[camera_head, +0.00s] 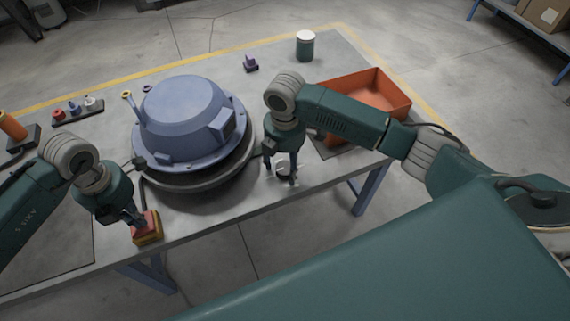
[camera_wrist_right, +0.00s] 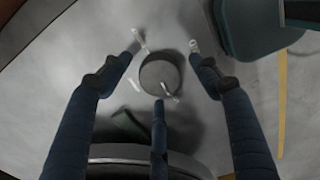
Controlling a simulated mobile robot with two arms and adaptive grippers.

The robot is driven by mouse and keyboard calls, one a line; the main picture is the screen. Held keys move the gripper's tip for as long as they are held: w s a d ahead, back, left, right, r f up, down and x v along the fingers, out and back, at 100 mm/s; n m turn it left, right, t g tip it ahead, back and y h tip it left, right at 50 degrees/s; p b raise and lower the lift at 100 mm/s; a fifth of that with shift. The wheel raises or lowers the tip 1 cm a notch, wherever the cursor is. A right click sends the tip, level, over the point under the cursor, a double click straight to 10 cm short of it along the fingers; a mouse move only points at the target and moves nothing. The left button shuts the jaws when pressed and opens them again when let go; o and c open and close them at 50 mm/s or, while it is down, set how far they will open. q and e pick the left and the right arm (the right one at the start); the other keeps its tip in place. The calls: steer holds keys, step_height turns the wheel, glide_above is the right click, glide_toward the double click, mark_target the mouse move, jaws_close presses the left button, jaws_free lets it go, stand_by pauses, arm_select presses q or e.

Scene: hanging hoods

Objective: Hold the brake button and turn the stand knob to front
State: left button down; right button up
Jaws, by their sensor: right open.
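The brake button (camera_head: 146,229) is a red-topped yellow block at the table's front edge. My left gripper (camera_head: 137,222) is down at its top; whether it presses the button, and how far its fingers are closed, is too small to tell. The stand knob (camera_head: 283,168) is a small round knob near the front edge, right of the stand. In the right wrist view the knob (camera_wrist_right: 161,73) is dark and round with a pale pointer mark toward the lower right. My right gripper (camera_head: 283,180) is open above it, its three fingers spread around the knob (camera_wrist_right: 163,75).
A blue domed hood (camera_head: 183,112) sits on a dark round stand (camera_head: 195,181) between my arms. An orange bin (camera_head: 370,92) stands to the right behind my right arm.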

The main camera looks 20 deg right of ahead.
arm_select(q)
steer(key=shift+s+f, duration=0.2)
steer(key=shift+f, duration=0.05)
arm_select(e)
steer(key=shift+f, duration=0.25)
steer(key=shift+c, duration=0.5)
steer(key=c, duration=1.1)
